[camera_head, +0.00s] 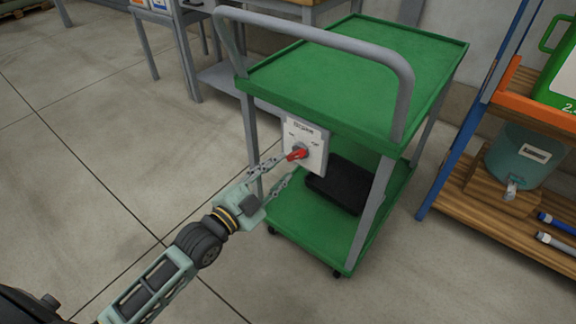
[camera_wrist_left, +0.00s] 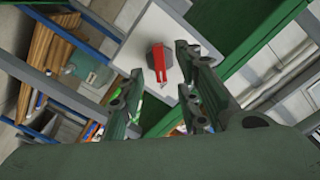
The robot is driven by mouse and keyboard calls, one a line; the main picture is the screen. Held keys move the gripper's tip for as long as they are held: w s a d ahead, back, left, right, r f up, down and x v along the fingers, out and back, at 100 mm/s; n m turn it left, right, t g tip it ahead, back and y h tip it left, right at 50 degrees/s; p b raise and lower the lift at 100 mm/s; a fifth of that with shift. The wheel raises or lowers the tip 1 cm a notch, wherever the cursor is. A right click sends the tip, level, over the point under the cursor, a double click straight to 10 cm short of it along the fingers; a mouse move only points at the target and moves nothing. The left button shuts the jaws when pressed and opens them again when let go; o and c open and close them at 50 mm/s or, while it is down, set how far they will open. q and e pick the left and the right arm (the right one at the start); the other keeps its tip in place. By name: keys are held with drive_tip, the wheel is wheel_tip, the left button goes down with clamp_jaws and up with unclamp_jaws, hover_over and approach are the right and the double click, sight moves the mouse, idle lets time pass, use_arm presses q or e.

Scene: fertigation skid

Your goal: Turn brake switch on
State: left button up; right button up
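The brake switch is a red rotary knob (camera_head: 297,153) on a pale plate (camera_head: 318,153) fixed to the end of a green cart (camera_head: 320,75). In the head view the knob is tilted, one end pointing down-left. In the left wrist view the red knob (camera_wrist_left: 161,62) lies ahead, between the lines of the two fingers. My left gripper (camera_head: 280,172) is open, with its fingertips close to the knob. I cannot tell whether a finger touches it. The small lettering on the plate is too blurred to read fully. My right gripper is not in view.
The cart has a grey push handle (camera_head: 335,42) above the plate and a black box (camera_head: 338,184) on its lower shelf. A blue and orange rack (camera_head: 470,130) with a teal container (camera_head: 522,158) stands at the right. Floor at the left is clear.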

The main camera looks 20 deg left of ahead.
sight(292, 158)
use_arm(q)
drive_tip(key=x, duration=0.5)
drive_tip(key=shift+b, duration=0.35)
drive_tip(key=shift+f, duration=0.1)
clamp_jaws()
